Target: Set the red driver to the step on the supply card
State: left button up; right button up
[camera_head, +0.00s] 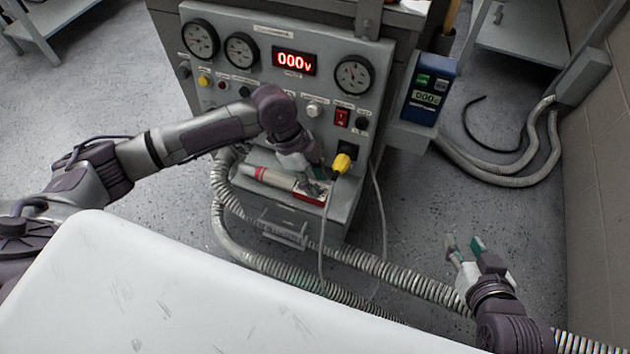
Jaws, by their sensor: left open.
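A grey control panel (285,25) stands at the back, with round gauges and a red display reading 000v. On its low front ledge lies a pale cylindrical tool with a red band (270,176), which may be the red driver. A small red piece (311,197) lies at its right end, partly covered by my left gripper (317,180). My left gripper is open, its fingers at the right end of the tool; contact cannot be told. My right gripper (464,243) is open and empty above the floor at the right. I cannot make out a supply card.
A yellow plug (342,163) with a hanging cable sits right of my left gripper. A blue meter (428,88) is mounted at the panel's right side. Ribbed hoses (380,268) run across the floor. A white surface (150,285) fills the lower left foreground.

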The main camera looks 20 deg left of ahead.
pick_arm(q)
jog(key=shift+f, duration=0.15)
grip_shut()
dwell(1.4)
grip_release()
jog(key=v, duration=1.2)
